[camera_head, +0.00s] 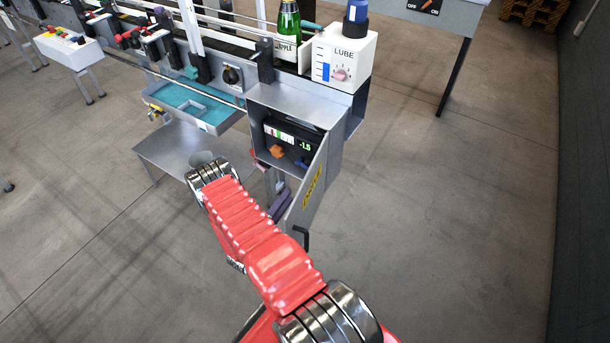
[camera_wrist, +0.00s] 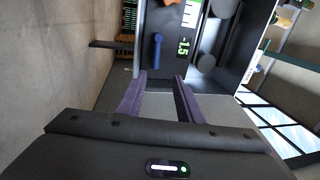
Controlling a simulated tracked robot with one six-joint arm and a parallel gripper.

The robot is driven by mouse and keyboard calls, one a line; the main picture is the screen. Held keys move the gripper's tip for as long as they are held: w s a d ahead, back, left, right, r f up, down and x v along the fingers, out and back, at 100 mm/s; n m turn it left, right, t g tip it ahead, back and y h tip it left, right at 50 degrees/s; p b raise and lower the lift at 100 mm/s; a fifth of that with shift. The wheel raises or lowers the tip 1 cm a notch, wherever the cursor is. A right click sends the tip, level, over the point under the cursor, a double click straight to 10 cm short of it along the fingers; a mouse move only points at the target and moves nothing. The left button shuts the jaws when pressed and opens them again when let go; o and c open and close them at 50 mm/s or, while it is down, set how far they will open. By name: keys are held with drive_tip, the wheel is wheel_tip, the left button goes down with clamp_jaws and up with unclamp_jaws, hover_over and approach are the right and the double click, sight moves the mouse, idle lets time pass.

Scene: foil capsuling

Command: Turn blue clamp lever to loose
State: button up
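The blue clamp lever (camera_wrist: 156,48) stands inside an open grey cabinet (camera_head: 286,97), beside a green "-1.5" readout (camera_wrist: 183,47). In the wrist view it points roughly up and down the picture. In the head view it is small and dark, and its angle is hard to tell. My gripper (camera_wrist: 161,78) has its two purple fingers apart with nothing between them. The lever appears just beyond the fingertips, between their lines, and apart from them. In the head view my gripper (camera_head: 279,200) is below the cabinet opening, partly hidden by the door.
An orange knob (camera_head: 277,151) sits near the lever. The cabinet door (camera_head: 308,187) with a yellow label hangs open on the right, close to my gripper. A white LUBE box (camera_head: 344,57) and a green bottle (camera_head: 288,22) stand above. Floor to the right is clear.

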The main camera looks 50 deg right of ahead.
sight(307, 167)
drive_tip(key=shift+s+a+f+n+t, duration=0.15)
drive_tip(key=shift+f+n+t, duration=0.25)
drive_tip(key=shift+f, duration=0.25)
drive_tip(key=shift+d, duration=0.2)
drive_tip(key=x, duration=1.3)
drive_tip(key=shift+d, duration=0.25)
clamp_jaws()
